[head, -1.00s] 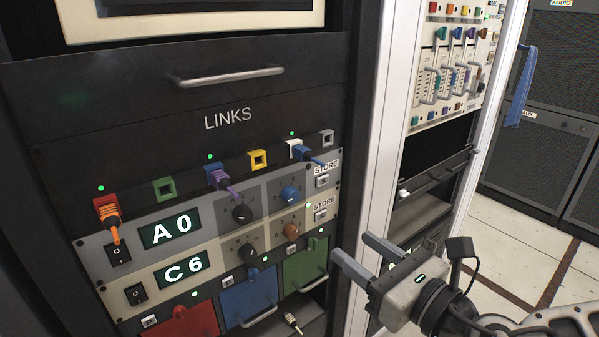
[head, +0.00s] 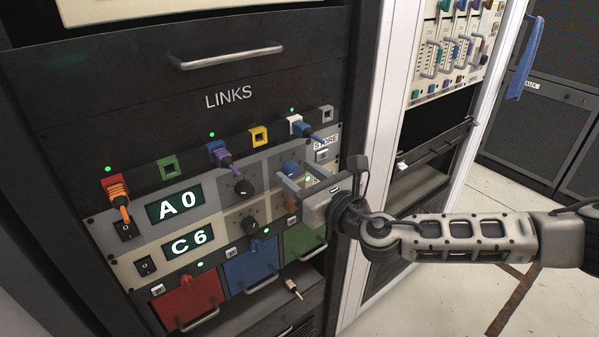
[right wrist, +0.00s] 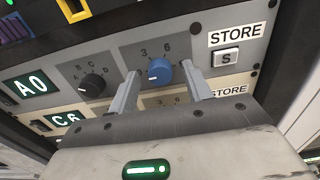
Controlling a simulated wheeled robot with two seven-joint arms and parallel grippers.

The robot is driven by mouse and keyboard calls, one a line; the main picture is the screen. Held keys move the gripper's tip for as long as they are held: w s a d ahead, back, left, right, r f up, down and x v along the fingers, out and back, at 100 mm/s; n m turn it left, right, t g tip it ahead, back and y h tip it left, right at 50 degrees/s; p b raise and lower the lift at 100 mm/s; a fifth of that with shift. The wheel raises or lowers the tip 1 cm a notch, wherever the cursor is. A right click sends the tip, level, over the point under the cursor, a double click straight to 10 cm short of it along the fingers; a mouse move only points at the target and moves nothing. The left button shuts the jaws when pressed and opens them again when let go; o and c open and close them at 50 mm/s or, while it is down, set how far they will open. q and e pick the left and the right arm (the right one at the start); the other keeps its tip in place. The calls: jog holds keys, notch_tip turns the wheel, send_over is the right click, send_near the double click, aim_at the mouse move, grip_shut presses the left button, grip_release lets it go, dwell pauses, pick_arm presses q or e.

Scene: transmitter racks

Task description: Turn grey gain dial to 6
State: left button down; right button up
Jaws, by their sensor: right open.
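The blue dial (head: 290,166) is on the grey panel (head: 205,180), right of a black dial (head: 243,188). In the right wrist view the blue dial (right wrist: 160,74) sits between my fingertips, its white mark pointing left, with 3 and 6 printed above it. The grey panel's display (head: 174,204) reads A0. My right gripper (head: 280,173) is open at the blue dial, with one finger on each side; it also shows in the right wrist view (right wrist: 162,72). I cannot tell whether the fingers touch the dial. My left gripper is not in view.
The cream panel below has a display (head: 188,242) reading C6, a black dial (head: 249,225) and a brown dial partly hidden by my gripper. A STORE button (right wrist: 226,58) is right of the blue dial. Plugged cables (head: 222,155) stick out above the grey panel.

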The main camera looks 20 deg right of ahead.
jog(key=shift+w, duration=0.2)
jog(key=c, duration=1)
jog(key=shift+o, duration=0.2)
